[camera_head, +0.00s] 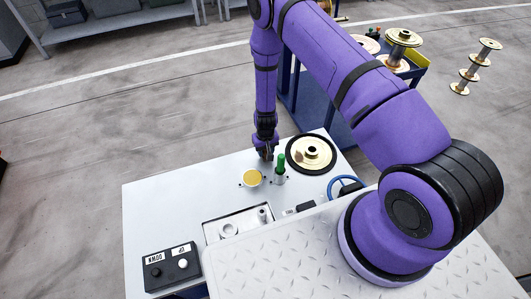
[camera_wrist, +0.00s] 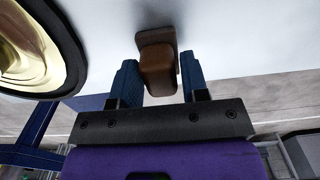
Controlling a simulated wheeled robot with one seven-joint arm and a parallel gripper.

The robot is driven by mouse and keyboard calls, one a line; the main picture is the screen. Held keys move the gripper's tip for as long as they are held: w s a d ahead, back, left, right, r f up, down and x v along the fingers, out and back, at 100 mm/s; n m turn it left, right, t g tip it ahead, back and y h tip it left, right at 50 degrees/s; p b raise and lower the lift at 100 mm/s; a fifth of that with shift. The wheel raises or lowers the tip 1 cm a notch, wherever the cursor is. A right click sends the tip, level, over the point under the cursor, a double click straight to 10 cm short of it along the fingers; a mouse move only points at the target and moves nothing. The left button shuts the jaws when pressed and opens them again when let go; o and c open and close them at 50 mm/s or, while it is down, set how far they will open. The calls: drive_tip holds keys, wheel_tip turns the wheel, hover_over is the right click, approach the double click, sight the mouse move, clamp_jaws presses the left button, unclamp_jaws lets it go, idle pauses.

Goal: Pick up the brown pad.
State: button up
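The brown pad (camera_wrist: 158,66) shows in the wrist view as a small block with a wider, flat plate at its far end. It lies against the pale tabletop. My gripper (camera_wrist: 159,72) is open, with one blue finger on each side of the pad's block. The gaps are narrow, and I cannot tell whether either finger touches it. In the head view my gripper (camera_head: 265,153) points down at the far side of the white table. The pad cannot be made out there, behind or below the gripper.
On the white table (camera_head: 160,205) stand a green-topped peg (camera_head: 281,163), a yellow disc (camera_head: 252,177), a black-rimmed spool (camera_head: 311,153) and a button box (camera_head: 172,267). The spool is close right of my gripper in the head view. A blue cart (camera_head: 303,95) with spools stands behind.

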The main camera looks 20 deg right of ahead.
drive_tip(key=c, duration=0.5)
drive_tip(key=shift+r, duration=0.15)
drive_tip(key=shift+c, duration=0.2)
drive_tip(key=shift+r, duration=4.9)
drive_tip(key=o, duration=0.4)
drive_tip(key=c, duration=0.3)
drive_tip(key=shift+d, duration=0.1)
